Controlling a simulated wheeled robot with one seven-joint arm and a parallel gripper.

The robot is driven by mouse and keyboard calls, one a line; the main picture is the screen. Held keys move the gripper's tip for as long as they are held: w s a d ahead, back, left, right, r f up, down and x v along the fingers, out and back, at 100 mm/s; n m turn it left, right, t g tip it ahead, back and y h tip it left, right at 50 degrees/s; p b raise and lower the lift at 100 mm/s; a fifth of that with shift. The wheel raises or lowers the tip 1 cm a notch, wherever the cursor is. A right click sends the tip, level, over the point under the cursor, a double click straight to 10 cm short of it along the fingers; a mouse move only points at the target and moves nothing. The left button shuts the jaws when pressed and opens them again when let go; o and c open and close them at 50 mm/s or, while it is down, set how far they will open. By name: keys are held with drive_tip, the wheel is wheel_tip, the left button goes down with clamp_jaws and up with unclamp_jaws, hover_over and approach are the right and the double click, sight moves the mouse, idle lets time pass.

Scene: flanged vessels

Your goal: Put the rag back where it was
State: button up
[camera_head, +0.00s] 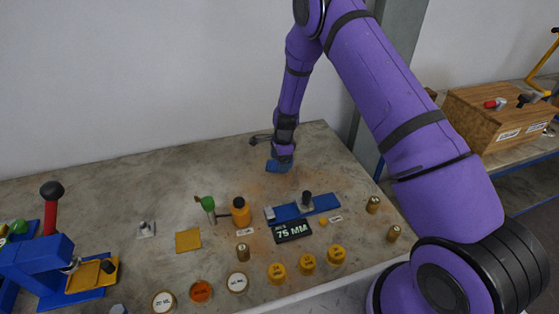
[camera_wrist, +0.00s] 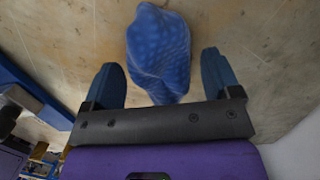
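The blue rag (camera_wrist: 158,50) is a crumpled, patterned bundle on the worktop in the wrist view. It lies between and a little beyond the two blue fingers of my gripper (camera_wrist: 161,80), which are spread wide with a gap on both sides of it. In the head view the rag (camera_head: 277,166) shows as a blue patch near the back right of the table, just under my gripper (camera_head: 283,157). My gripper points down at it there. The far side of the rag and any contact with the fingers are hard to see in the head view.
A blue fixture with a grey block (camera_head: 303,207) and a "75 MM" display (camera_head: 292,232) stand in front. A red-handled blue press (camera_head: 40,262) stands far left. The back-left worktop is clear.

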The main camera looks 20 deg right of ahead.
drive_tip(key=s+d+r+n+t, duration=0.1)
drive_tip(key=s+r+n, duration=0.15)
drive_tip(key=r, duration=1.15)
drive_tip(key=s+d+r+n, duration=0.1)
drive_tip(key=s+r+n, duration=0.15)
drive_tip(key=r, duration=1.15)
drive_tip(key=s+d+r+n+t, duration=0.2)
drive_tip(key=s+r+n, duration=0.2)
drive_tip(key=s+r, duration=0.7)
drive_tip(key=s+d+r+n+t, duration=0.1)
drive_tip(key=s+r+n, duration=0.3)
drive_tip(key=s, duration=0.8)
drive_tip(key=s+d+r+n+t+h, duration=0.1)
drive_tip(key=s+r+n, duration=0.4)
drive_tip(key=s, duration=0.8)
drive_tip(key=shift+d, duration=0.4)
drive_tip(key=shift+r, duration=0.1)
